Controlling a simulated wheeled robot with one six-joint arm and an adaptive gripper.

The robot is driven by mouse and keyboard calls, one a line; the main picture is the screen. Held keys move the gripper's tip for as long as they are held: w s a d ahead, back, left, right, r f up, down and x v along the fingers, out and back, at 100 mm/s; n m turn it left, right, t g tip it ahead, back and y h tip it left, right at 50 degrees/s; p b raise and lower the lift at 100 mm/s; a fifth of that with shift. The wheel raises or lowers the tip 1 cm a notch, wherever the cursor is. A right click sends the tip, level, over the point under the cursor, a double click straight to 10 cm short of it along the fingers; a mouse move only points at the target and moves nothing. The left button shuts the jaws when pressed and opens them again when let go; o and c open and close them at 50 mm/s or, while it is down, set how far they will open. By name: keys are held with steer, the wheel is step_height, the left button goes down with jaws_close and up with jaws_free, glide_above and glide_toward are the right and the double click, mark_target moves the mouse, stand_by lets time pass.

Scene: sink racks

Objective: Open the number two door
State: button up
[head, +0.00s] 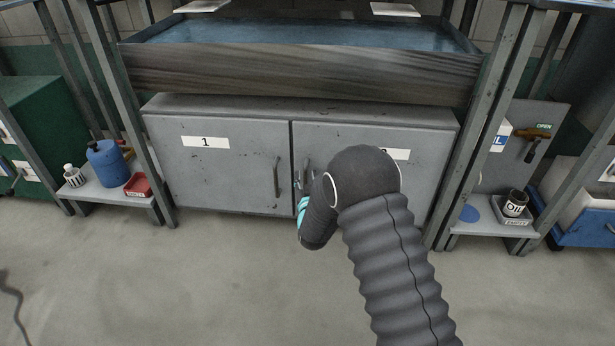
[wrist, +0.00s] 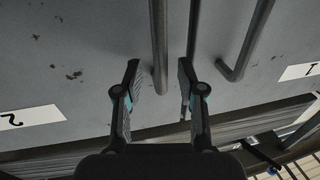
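The number two door (head: 425,175) is the right grey cabinet door and looks shut; its label is partly hidden by my arm. Its vertical bar handle (head: 307,172) is near the middle seam. In the wrist view, which is turned over, the door (wrist: 70,65) is on the left with its label (wrist: 30,117). My gripper (wrist: 158,75) is open there, and the door's handle (wrist: 158,45) appears between the two fingertips, touching neither visibly. How deep the handle sits between them I cannot tell. In the head view my gripper (head: 302,207) is mostly hidden behind my arm.
The number one door (head: 215,165) is shut on the left, its handle (head: 277,178) close beside; that handle (wrist: 240,45) is right of my fingers in the wrist view. A sink (head: 300,70) overhangs the cabinet. Metal posts and low shelves flank it. The floor (head: 220,280) in front is clear.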

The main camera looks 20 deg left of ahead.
steer(key=shift+x, duration=0.9)
jaws_close()
